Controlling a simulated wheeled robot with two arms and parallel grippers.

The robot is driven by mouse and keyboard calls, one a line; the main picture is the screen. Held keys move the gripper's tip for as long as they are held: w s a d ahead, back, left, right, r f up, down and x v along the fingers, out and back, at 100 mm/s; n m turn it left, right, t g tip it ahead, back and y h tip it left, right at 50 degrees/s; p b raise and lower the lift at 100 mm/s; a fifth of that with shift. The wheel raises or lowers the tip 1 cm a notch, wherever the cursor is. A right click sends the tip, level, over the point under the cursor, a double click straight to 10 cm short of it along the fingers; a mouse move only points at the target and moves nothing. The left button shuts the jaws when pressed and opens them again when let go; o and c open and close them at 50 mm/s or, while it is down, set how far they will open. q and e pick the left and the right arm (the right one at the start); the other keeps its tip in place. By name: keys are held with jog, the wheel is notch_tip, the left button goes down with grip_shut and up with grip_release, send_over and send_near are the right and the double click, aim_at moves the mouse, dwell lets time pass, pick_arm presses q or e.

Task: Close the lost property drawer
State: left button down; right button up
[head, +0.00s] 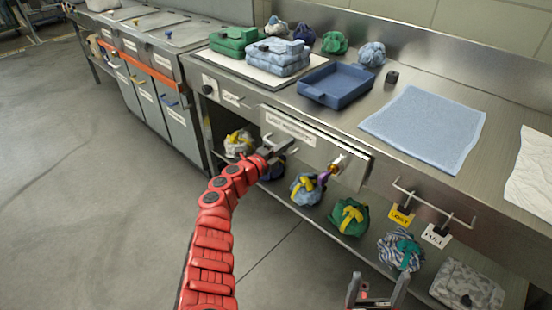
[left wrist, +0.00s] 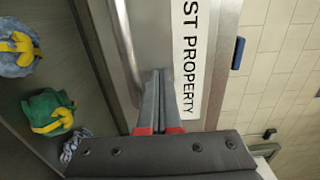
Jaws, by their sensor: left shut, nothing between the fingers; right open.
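The lost property drawer (head: 320,147) is in the counter front, with a white label and a bar handle. Its front seems to stand a little out from the counter; I cannot tell how far. In the left wrist view its label (left wrist: 190,60) and handle (left wrist: 124,45) are close up. My left gripper (head: 288,145) is shut and empty, its tips at the drawer front beside the handle; contact is unclear. Its fingers also show in the left wrist view (left wrist: 158,75). My right gripper (head: 377,284) is open and empty at the bottom of the head view, away from the drawer.
A rail with tags (head: 402,215) is at right. The floor at left is clear.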

pick_arm(q)
jog(key=shift+w+d+r+b, duration=0.3)
jog(key=shift+w+d+b, duration=0.3)
jog(key=shift+w, duration=0.2)
